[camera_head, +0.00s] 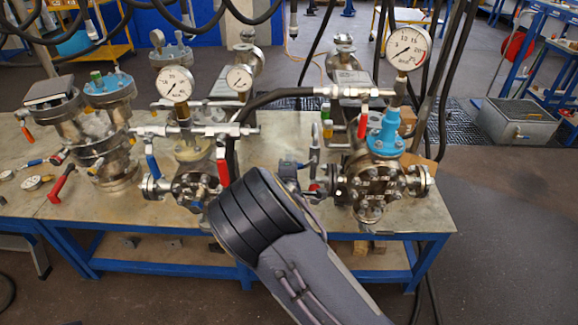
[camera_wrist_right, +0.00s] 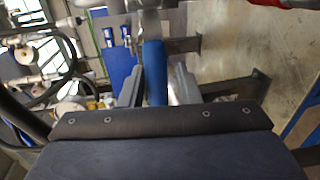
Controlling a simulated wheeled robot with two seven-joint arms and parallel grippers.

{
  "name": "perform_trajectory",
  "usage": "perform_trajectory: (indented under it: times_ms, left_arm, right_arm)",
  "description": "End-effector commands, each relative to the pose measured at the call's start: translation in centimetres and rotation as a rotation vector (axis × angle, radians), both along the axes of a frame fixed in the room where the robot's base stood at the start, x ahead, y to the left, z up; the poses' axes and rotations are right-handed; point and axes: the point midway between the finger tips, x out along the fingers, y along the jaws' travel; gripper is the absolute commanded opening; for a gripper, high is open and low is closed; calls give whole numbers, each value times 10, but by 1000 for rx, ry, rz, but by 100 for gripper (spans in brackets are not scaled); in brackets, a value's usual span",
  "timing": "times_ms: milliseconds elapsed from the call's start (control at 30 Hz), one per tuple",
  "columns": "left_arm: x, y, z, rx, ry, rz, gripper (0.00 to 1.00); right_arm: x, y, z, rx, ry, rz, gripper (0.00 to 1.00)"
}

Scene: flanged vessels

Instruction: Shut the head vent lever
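In the head view my right arm comes in from the lower right, and its dark cuff ends in front of the middle of the bench; the fingers are hidden there. In the right wrist view my right gripper (camera_wrist_right: 157,82) has its fingers apart on either side of a blue lever handle (camera_wrist_right: 154,62), with a thin gap on the right. I cannot tell which lever in the head view this is. The right vessel (camera_head: 375,185) has a blue bonnet, a gauge and a raised red lever (camera_head: 363,122). The left vessel (camera_head: 190,185) has a blue lever (camera_head: 152,168) and a red lever (camera_head: 222,172). My left gripper is not in view.
The bench (camera_head: 270,215) also carries flanged vessels (camera_head: 105,130) at the left, with loose gauges (camera_head: 32,183) nearby. A black hose (camera_head: 275,96) and pipe run between the vessels. Hanging cables cross above. The floor to the right is clear up to a grey box (camera_head: 517,120).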

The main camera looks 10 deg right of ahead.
Motion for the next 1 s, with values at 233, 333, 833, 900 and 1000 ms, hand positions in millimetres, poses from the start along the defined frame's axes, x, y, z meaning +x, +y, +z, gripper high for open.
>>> perform_trajectory:
  times_ms: [233, 333, 833, 900, 1000]
  left_arm:
    - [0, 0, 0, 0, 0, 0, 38]
    - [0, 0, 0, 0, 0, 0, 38]
    - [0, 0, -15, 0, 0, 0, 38]
    - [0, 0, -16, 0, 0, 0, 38]
    - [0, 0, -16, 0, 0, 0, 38]
  right_arm:
    - [0, 0, 1, 1, -2, 0, 38]
    - [-1, 0, 1, 2, -4, -1, 38]
    - [-66, 20, 14, 2, -3, 1, 38]
    - [-71, 21, 15, 2, -3, 1, 38]
    - [-74, 21, 16, 1, -2, -1, 38]
